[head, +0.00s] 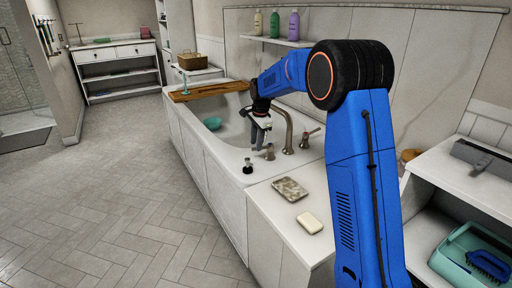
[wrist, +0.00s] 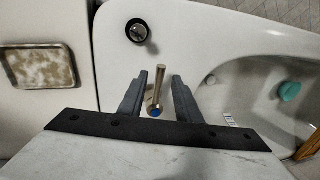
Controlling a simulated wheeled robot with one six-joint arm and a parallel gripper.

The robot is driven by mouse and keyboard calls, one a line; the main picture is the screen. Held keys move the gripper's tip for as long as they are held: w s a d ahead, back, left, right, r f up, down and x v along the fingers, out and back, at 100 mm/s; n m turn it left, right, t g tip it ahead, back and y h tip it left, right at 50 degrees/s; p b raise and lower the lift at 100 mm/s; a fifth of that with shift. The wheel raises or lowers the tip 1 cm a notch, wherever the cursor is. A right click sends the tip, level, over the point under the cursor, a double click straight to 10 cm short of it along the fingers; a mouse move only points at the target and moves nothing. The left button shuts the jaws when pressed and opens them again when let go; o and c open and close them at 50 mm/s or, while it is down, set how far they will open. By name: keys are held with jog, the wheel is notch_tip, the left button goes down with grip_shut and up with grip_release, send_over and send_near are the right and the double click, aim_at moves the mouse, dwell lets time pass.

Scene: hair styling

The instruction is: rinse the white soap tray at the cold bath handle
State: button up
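The cold bath handle (wrist: 158,88) is a metal lever with a blue end, on the white tub rim; it also shows in the head view (head: 270,152). My gripper (wrist: 159,90) is open and empty. In the wrist view its two dark fingers lie either side of the handle, with gaps on both sides. In the head view my gripper (head: 260,138) is just above and left of the handle; the exact height is unclear. The soap tray (head: 290,189), mottled brown and white, lies flat on the white ledge and shows in the wrist view (wrist: 38,66).
A tall curved spout (head: 287,127) and a red-marked handle (head: 309,136) stand beside the cold handle. A small dark round fitting (head: 247,167) sits on the rim. A soap bar (head: 310,223) lies near the tray. A wooden board (head: 207,91) spans the tub.

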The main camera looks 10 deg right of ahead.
jog(key=shift+w+a+f, duration=0.1)
jog(key=shift+w+f, duration=0.05)
jog(key=shift+f, duration=0.55)
jog(key=shift+w+f, duration=0.1)
jog(key=shift+f, duration=0.55)
grip_shut()
jog(key=shift+w, duration=0.1)
jog(key=shift+w+a+m+h, duration=0.15)
jog(key=shift+w+m, duration=0.4)
jog(key=shift+m, duration=0.3)
jog(key=shift+w+a+m+h, duration=0.15)
jog(key=shift+w+m, duration=0.4)
jog(key=shift+m, duration=0.3)
jog(key=shift+d, duration=0.1)
grip_release()
